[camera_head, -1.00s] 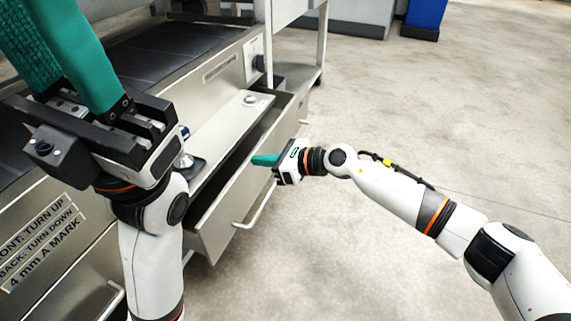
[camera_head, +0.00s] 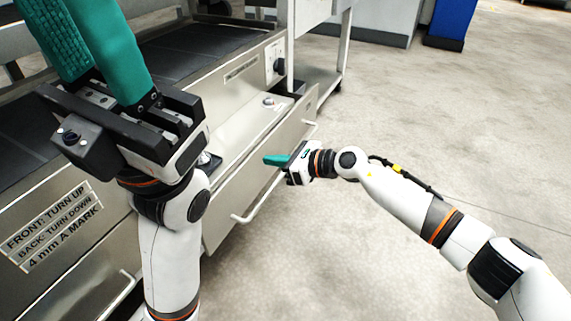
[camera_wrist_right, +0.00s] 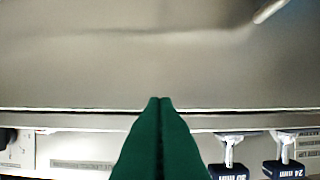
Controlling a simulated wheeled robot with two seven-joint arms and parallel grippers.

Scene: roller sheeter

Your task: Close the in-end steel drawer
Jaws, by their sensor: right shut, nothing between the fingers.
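The steel drawer (camera_head: 262,165) is at the machine's right end, its long front panel facing the aisle and a bar handle (camera_head: 262,203) low on it. In the right wrist view the closed fingers (camera_wrist_right: 160,100) point at the steel panel (camera_wrist_right: 130,60); contact cannot be told. My left gripper (camera_head: 78,40) is open and empty above the machine, its tips cut off.
The machine's dark belt (camera_head: 200,48) lies behind the drawer. A label plate (camera_head: 50,228) and another handle (camera_head: 122,297) are at lower left. A blue bin (camera_head: 450,22) stands far back. The floor to the right is open.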

